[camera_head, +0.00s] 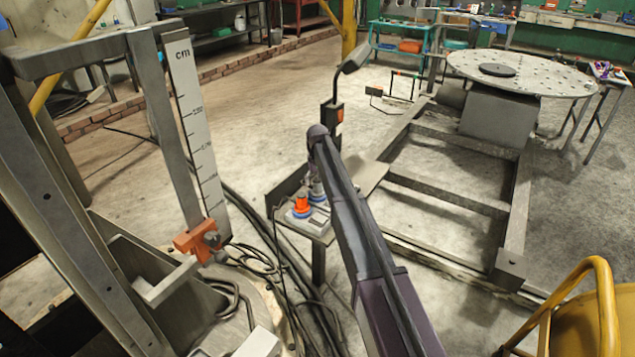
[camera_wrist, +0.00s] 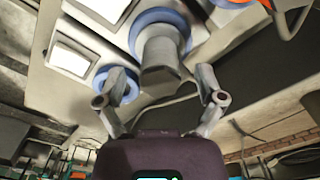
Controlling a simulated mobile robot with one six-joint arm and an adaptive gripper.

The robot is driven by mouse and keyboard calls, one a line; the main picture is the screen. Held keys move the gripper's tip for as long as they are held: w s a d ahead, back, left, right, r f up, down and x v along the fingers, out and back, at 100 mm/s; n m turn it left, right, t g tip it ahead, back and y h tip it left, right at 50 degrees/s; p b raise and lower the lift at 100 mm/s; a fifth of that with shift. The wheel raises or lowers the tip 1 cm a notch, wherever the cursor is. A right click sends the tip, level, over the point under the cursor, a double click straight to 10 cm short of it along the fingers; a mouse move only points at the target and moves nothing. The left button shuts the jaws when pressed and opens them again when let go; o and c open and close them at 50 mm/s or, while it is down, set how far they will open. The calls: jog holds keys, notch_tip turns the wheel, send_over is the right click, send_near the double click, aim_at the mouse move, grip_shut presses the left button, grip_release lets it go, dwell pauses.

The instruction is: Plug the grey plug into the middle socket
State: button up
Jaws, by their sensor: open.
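In the wrist view the grey plug (camera_wrist: 160,50) stands with one end inside the blue ring of the middle socket (camera_wrist: 153,17). I cannot tell how deep it sits. My gripper (camera_wrist: 161,73) is open, with one finger on each side of the plug's free end and a visible gap to both. In the head view my gripper (camera_head: 316,186) is over the socket box (camera_head: 318,222), and my arm hides much of it. A smaller blue-ringed socket (camera_wrist: 103,83) is left of the plug in the wrist view. An orange plug (camera_head: 301,204) sits in a blue socket on the box.
The box is on a small metal stand with a plate (camera_head: 362,172). Black cables (camera_head: 285,255) run on the floor at left. A steel frame (camera_head: 450,192) lies right, and a yellow chair (camera_head: 580,315) is at front right.

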jog(key=shift+r+p, duration=3.25)
jog(key=shift+r, duration=0.2)
jog(key=s+d+r+p, duration=0.2)
jog(key=s+d, duration=0.5)
jog(key=shift+d, duration=0.25)
jog(key=shift+s, duration=0.1)
jog(key=s+d+r+m+p, duration=0.1)
jog(key=s+d+r+p, duration=0.2)
jog(key=s, duration=0.8)
jog(key=s+d+r+m+p, duration=0.1)
jog(key=s+d+r+p, duration=0.2)
jog(key=s, duration=0.8)
jog(key=s+d+r+p, duration=0.3)
jog(key=s+d, duration=0.4)
jog(key=s, duration=0.3)
jog(key=shift+s+r+m+p, duration=0.4)
jog(key=shift+r, duration=0.05)
jog(key=shift+d, duration=0.1)
